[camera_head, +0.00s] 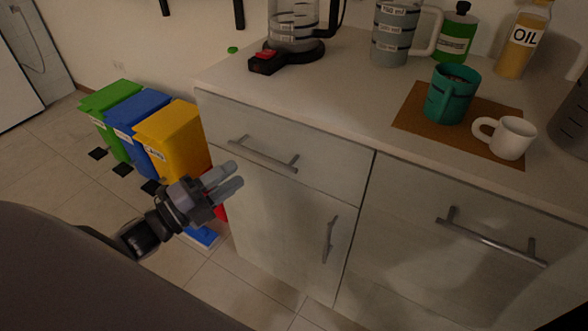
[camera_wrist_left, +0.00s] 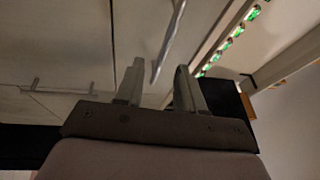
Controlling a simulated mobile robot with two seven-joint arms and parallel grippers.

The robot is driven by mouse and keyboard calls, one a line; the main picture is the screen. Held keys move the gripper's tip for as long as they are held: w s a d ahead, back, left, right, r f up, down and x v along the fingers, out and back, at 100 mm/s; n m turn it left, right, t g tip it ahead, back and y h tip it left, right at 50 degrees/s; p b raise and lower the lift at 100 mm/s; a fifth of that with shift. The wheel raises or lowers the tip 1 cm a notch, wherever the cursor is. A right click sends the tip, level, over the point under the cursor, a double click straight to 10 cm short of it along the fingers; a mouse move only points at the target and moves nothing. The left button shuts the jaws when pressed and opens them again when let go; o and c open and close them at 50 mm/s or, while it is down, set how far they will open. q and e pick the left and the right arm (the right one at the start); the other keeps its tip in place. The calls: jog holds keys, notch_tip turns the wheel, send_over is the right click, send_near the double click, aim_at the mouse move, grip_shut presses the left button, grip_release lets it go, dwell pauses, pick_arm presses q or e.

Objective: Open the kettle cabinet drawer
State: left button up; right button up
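The drawer (camera_head: 325,160) under the kettle has a light, wood-like front and looks closed, flush with the cabinet. Its grey bar handle (camera_head: 262,155) runs across the front. The kettle (camera_head: 292,25) stands on its dark base on the counter above. My left gripper (camera_head: 238,174) is just left of and below the handle in the head view, fingers apart and empty. In the left wrist view, a bar handle (camera_wrist_left: 170,42) lies ahead of the gap between the fingers (camera_wrist_left: 157,75), seemingly not gripped. My right gripper is not in view.
A cabinet door with an upright handle (camera_head: 328,240) is below the drawer. Another drawer handle (camera_head: 488,242) is at right. The counter holds a green mug (camera_head: 452,95), white cup (camera_head: 513,138) and bottles. Green, blue and yellow bins (camera_head: 172,135) stand at left on the floor.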

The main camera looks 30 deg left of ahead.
aim_at(261, 154)
pick_arm(q)
jog(key=shift+m+h, duration=0.5)
jog(key=shift+m, duration=0.4)
jog(key=shift+b+x, duration=0.35)
jog(key=shift+x, duration=3.75)
jog(key=shift+r, duration=0.1)
jog(key=shift+c, duration=0.3)
grip_shut()
